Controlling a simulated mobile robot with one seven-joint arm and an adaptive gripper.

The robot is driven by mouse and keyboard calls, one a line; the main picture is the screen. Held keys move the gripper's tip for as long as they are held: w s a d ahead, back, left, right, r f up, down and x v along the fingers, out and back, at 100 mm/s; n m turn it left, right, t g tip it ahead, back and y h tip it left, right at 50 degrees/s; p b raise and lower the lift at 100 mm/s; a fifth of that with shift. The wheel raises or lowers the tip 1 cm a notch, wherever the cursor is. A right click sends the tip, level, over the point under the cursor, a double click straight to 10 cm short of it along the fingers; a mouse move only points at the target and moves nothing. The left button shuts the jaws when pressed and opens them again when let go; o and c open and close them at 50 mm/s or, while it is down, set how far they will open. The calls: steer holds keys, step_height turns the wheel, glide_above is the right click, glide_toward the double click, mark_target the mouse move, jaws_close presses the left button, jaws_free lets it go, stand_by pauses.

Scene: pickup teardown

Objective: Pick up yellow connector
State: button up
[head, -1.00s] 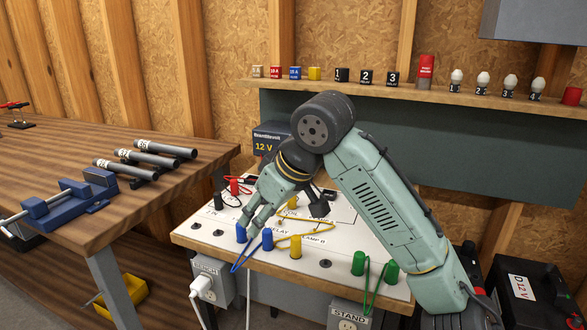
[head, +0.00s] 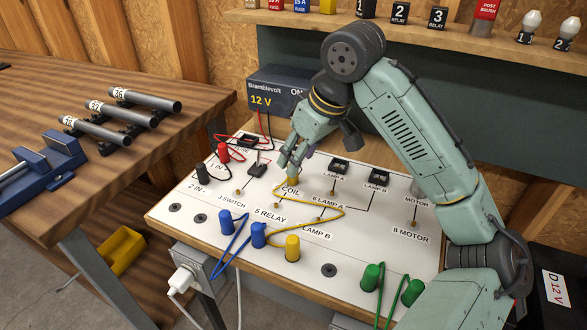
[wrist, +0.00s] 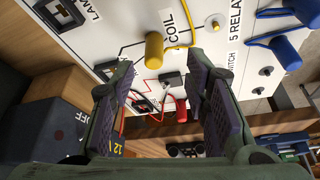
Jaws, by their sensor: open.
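One yellow connector (head: 292,247) stands upright on the white board (head: 185,190) beside the LAMP B label in the head view. A yellow wire (head: 335,212) runs from it up to the COIL area. Another yellow connector (wrist: 154,50) shows beside the COIL label in the wrist view; in the head view my gripper mostly hides that spot. My gripper (head: 287,165) is open and empty above the COIL area. In the wrist view, the yellow connector by COIL appears between and just beyond the fingertips (wrist: 160,70), apart from both.
Blue connectors (head: 259,234) stand left of the LAMP B yellow one, green connectors (head: 371,277) to its right. Red (head: 223,153) and black (head: 202,173) connectors are at the board's left. A 12 V supply (head: 276,92) stands behind. A bench (head: 165,140) is at left.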

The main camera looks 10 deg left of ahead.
mark_target(294, 179)
steer(key=x, duration=0.2)
steer(key=p+x, duration=0.1)
steer(key=x, duration=0.3)
steer(key=shift+w+f+p, duration=0.15)
steer(key=shift+w+p, duration=0.15)
steer(key=shift+w, duration=0.1)
steer(key=shift+c, duration=0.2)
jaws_close()
